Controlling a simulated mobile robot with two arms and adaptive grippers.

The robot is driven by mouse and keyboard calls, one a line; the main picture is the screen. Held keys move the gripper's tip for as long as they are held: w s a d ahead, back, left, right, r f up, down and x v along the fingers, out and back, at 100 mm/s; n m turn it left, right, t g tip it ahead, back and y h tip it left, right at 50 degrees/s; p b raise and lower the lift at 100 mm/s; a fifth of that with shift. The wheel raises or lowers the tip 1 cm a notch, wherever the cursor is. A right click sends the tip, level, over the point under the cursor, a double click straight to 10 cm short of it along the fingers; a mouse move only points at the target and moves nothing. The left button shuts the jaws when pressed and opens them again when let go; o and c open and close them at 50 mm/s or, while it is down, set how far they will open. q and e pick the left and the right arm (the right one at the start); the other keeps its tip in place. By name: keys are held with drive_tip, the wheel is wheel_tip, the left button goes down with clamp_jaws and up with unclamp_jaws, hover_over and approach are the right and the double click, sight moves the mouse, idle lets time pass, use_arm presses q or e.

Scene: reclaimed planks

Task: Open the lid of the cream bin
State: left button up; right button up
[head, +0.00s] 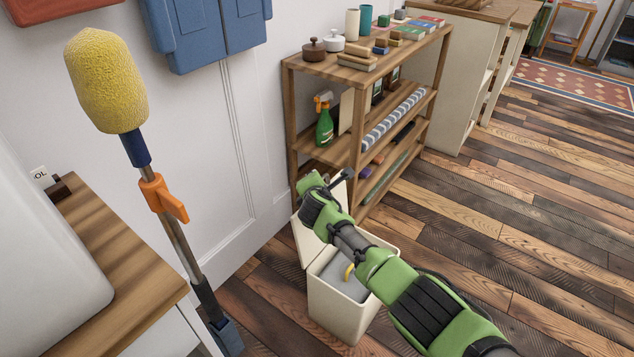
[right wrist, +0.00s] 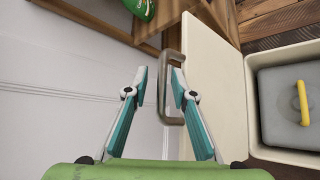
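The cream bin (head: 335,309) stands on the floor at the lower middle of the head view. Its lid (head: 303,240) is raised steeply at the bin's left side, and the mouth is uncovered. In the right wrist view the lid (right wrist: 210,90) is a pale panel beside the bin's rim (right wrist: 251,110), with a metal handle (right wrist: 163,90) on its outer face. My right gripper (right wrist: 160,75) is open, its fingers on either side of the handle's bar. The right finger is inside the handle loop; the left finger is apart from the bar. My left gripper is out of view.
Inside the bin is a grey item (right wrist: 278,110) with a yellow handle. A wooden shelf (head: 333,71) with jars, blocks and a green spray bottle (head: 324,125) stands just behind. A yellow duster (head: 107,80) stands left, near a wooden-topped cabinet (head: 125,270). Floor to the right is clear.

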drive_tip(key=shift+s+f, duration=0.1)
drive_tip(key=shift+s, duration=0.05)
drive_tip(key=v, duration=1.2)
idle(0.6)
